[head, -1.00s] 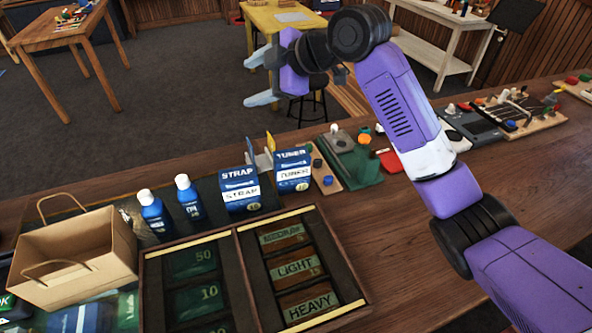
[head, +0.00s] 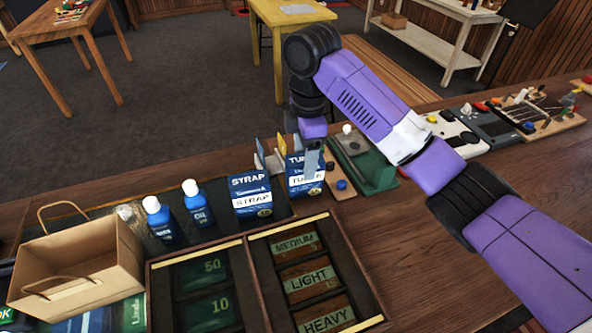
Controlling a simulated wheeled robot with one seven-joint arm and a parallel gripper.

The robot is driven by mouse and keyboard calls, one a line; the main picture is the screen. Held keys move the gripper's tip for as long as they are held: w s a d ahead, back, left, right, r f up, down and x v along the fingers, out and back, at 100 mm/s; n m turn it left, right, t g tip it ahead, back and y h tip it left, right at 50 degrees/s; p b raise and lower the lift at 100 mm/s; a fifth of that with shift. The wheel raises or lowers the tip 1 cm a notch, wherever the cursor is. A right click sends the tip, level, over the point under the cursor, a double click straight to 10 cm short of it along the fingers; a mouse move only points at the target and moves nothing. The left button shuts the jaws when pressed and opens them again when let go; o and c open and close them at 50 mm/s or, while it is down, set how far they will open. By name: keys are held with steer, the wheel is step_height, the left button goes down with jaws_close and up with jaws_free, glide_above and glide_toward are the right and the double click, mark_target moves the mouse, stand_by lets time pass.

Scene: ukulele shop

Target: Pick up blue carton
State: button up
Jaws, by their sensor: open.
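Two blue cartons with white label bands stand side by side on the counter. The carton marked STRAP (head: 250,196) is on the left, and the carton marked TUNER (head: 297,186) is on the right. My gripper (head: 312,165) points down at the TUNER carton, and its pale finger covers part of that carton's right side. The gripper is open. Only one finger shows clearly, and I cannot tell whether it touches the carton. The STRAP carton is unobstructed.
Two blue bottles (head: 158,218) (head: 196,203) stand left of the cartons, beside an open brown paper bag (head: 80,262). A wooden compartment tray (head: 345,258) lies in front. A green device (head: 372,165) sits to the right. Counter right of the tray is bare.

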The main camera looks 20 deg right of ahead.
steer(key=shift+f, duration=0.25)
step_height(320, 180, down, 3)
steer(key=shift+r+b, duration=0.2)
steer(key=shift+b, duration=0.15)
steer(key=shift+f+p, duration=0.7)
steer(key=shift+f, duration=1.75)
jaws_close()
steer(key=shift+r, duration=0.1)
